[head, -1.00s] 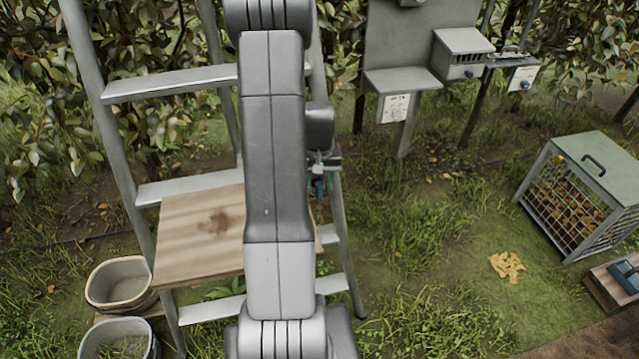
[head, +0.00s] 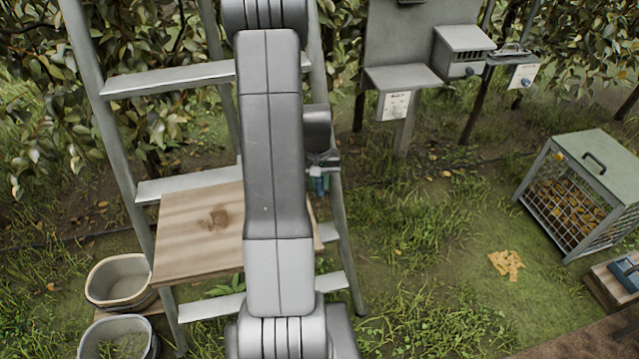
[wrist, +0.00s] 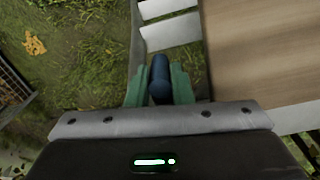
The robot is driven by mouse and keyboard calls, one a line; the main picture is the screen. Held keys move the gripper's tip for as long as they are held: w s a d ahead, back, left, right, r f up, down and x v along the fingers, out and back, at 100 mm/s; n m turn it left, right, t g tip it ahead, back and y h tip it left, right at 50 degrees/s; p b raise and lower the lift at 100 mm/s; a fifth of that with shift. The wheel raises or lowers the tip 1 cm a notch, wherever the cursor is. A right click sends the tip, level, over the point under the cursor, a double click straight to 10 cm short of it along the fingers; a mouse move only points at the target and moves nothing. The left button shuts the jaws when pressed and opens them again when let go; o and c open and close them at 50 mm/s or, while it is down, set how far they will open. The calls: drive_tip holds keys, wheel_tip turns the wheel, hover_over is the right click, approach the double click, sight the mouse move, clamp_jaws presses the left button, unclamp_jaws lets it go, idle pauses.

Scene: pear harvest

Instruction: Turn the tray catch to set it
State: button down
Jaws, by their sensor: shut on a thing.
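My gripper (wrist: 159,88) shows in the wrist view with its green fingers shut on a dark blue rounded handle, the tray catch (wrist: 159,72). The handle sits between both fingers, beside the wooden tray (wrist: 265,50). In the head view the tray (head: 185,240) rests on the ladder, and the blue catch (head: 319,186) shows as a small piece at the tray's right side, just under my gripper (head: 322,178). My arm hides part of the tray and the catch's mounting. The catch's exact angle is hard to read.
The ladder (head: 190,80) stands around the tray. Two buckets (head: 120,283) are at the lower left. A wire-sided crate (head: 600,150) stands on the right beside a small pile of yellow pieces (head: 507,265). A grey post with boxes (head: 400,75) stands behind. Grass between is open.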

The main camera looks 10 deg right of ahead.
drive_tip(key=b, duration=0.1)
drive_tip(key=h+b, duration=0.1)
drive_tip(key=b, duration=0.1)
drive_tip(key=shift+a+f+h, duration=0.2)
drive_tip(key=shift+f+h, duration=0.1)
drive_tip(key=shift+r+h+b, duration=0.1)
drive_tip(key=shift+h+b, duration=0.3)
drive_tip(key=shift+b, duration=0.25)
drive_tip(key=shift+r, duration=0.15)
drive_tip(key=c, duration=1.3)
unclamp_jaws()
drive_tip(key=shift+r+p, duration=0.25)
drive_tip(key=shift+p, duration=0.5)
